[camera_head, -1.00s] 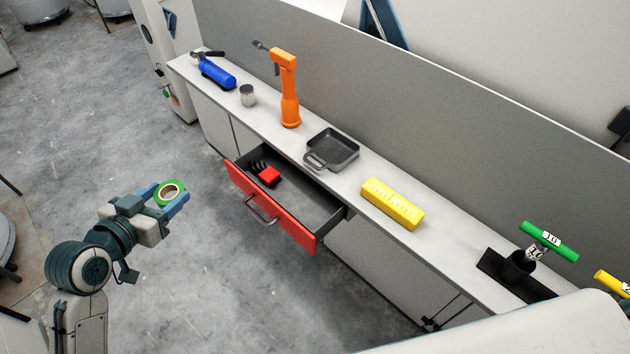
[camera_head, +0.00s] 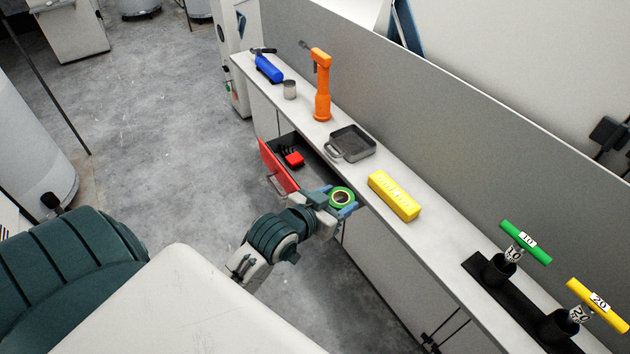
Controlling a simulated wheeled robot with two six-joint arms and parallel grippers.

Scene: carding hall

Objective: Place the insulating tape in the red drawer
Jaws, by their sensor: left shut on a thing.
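The insulating tape (camera_head: 341,197) is a green roll with a pale core. My left gripper (camera_head: 340,200) is shut on it, with blue fingers on either side. The red drawer (camera_head: 277,166) is pulled open from the grey counter, and a red object with black parts (camera_head: 292,157) lies inside it. In the picture the tape and gripper show at the drawer's near right end, and my gripper and wrist hide part of the drawer. I cannot tell whether the tape is over the drawer or beside it. My right gripper is not in view.
On the narrow counter (camera_head: 437,240) stand a blue extinguisher-like object (camera_head: 269,69), a grey cup (camera_head: 290,90), an orange tool (camera_head: 322,90), a dark square pan (camera_head: 353,144) and a yellow block (camera_head: 394,195). Green (camera_head: 526,241) and yellow (camera_head: 597,304) T-handles stand at right. A grey panel runs behind.

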